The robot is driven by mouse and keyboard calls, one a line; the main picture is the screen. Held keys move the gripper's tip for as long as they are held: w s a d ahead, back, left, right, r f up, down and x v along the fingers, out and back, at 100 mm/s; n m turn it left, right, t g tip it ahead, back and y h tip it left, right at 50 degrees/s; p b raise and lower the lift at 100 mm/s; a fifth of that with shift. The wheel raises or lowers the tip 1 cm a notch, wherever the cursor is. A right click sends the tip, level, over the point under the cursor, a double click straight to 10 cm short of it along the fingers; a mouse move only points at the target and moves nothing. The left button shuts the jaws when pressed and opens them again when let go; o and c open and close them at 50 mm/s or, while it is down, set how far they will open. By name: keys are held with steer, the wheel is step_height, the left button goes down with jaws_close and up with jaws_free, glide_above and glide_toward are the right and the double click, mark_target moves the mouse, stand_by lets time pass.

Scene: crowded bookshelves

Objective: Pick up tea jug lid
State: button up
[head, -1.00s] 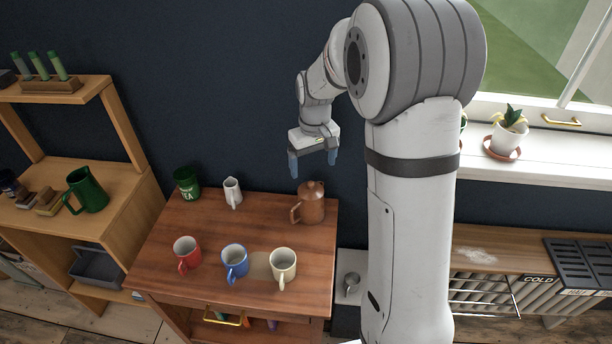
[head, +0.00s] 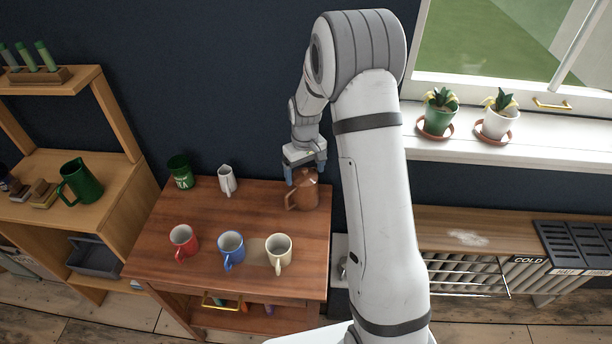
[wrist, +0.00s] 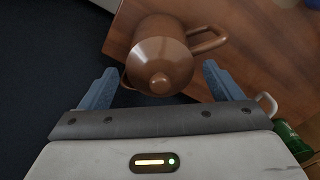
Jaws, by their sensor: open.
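The tea jug (head: 304,196) is brown and stands at the back right of the wooden table, its handle pointing left in the head view. Its lid (wrist: 159,66) is round and brown with a small knob, and it sits on the jug. In the head view the lid is partly hidden by my gripper. My gripper (head: 305,175) is open and empty, just above the jug top. In the wrist view the blue fingers (wrist: 159,82) are spread to either side of the lid, and the knob lies near the gap between them. I see no contact with the lid.
A white creamer (head: 227,181) and a green tea tin (head: 180,172) stand left of the jug. Red (head: 183,242), blue (head: 231,250) and cream (head: 278,251) mugs stand along the front. The dark wall is close behind the table.

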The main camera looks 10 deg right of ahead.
steer(key=shift+s, duration=0.1)
steer(key=c, duration=0.9)
steer(key=shift+s, duration=0.1)
steer(key=c, duration=0.4)
steer(key=shift+c, duration=0.2)
